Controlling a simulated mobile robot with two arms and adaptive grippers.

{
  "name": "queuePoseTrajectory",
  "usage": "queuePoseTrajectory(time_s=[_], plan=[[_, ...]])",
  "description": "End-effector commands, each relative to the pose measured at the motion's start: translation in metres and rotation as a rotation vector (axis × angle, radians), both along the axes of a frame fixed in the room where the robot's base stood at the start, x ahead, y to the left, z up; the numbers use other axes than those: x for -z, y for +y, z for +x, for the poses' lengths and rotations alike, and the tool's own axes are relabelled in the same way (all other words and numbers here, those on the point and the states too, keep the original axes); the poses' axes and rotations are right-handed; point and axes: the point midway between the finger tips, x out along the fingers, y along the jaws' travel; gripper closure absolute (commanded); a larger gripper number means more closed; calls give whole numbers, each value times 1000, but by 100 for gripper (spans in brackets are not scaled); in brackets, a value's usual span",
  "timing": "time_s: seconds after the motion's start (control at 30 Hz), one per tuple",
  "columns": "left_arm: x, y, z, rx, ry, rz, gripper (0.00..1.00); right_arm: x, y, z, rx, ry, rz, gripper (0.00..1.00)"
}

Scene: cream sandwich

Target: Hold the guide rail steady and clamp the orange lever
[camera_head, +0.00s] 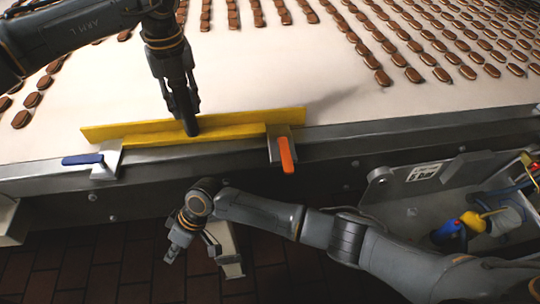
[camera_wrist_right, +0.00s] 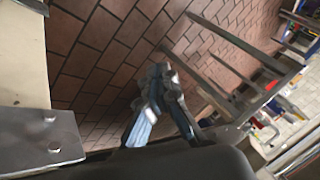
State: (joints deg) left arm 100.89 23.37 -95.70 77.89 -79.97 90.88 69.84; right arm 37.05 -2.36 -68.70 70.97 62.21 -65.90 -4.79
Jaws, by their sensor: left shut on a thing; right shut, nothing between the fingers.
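The yellow guide rail (camera_head: 235,121) lies along the near edge of the conveyor. My left gripper (camera_head: 191,128) reaches down from above and is shut on the rail near its middle. The orange lever (camera_head: 287,155) hangs down over the edge from the metal clamp (camera_head: 272,149) at the rail's right part. The blue lever (camera_head: 82,159) lies flat, pointing left from the clamp (camera_head: 107,161) at the rail's left end. My right gripper (camera_head: 171,252) is shut and empty, below the conveyor edge, to the lower left of the orange lever and apart from it.
Rows of brown sandwich cookies (camera_head: 410,45) lie on the pale conveyor belt (camera_head: 240,70) beyond the rail. An open metal box (camera_head: 440,185) with cables and blue and yellow parts stands at the right. The brick floor (camera_wrist_right: 110,40) fills much of the right wrist view.

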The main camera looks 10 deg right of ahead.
Motion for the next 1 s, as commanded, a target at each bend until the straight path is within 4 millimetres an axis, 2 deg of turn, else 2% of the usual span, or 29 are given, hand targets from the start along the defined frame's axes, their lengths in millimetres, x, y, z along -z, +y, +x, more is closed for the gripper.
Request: queuePoseTrajectory(time_s=[0.03, 0.17, 0.37, 0.67, 0.73, 0.8, 0.9, 1.0], plan=[[0, 0, 0, 0, 0, 0, 100, -26, 14, -3, -141, -84, 29, 100], [0, 0, 0, 0, 0, 0, 100, -69, 31, -24, -493, -249, 71, 100], [0, 0, 0, 0, 0, 1, 100, -125, 3, 1, -745, -354, -33, 100], [1, 0, 0, 0, 0, 1, 100, -217, -58, 34, -1038, -430, -275, 100], [1, 0, 0, 0, 0, 1, 100, -246, -85, 45, -1009, -399, -395, 100], [1, 0, 0, 0, 0, 1, 100, -272, -113, 54, -891, -348, -535, 100], [1, 0, 0, 0, 0, 1, 100, -304, -143, 61, -742, -304, -687, 100], [1, 0, 0, 0, 0, 1, 100, -328, -165, 65, -628, -282, -794, 100]])
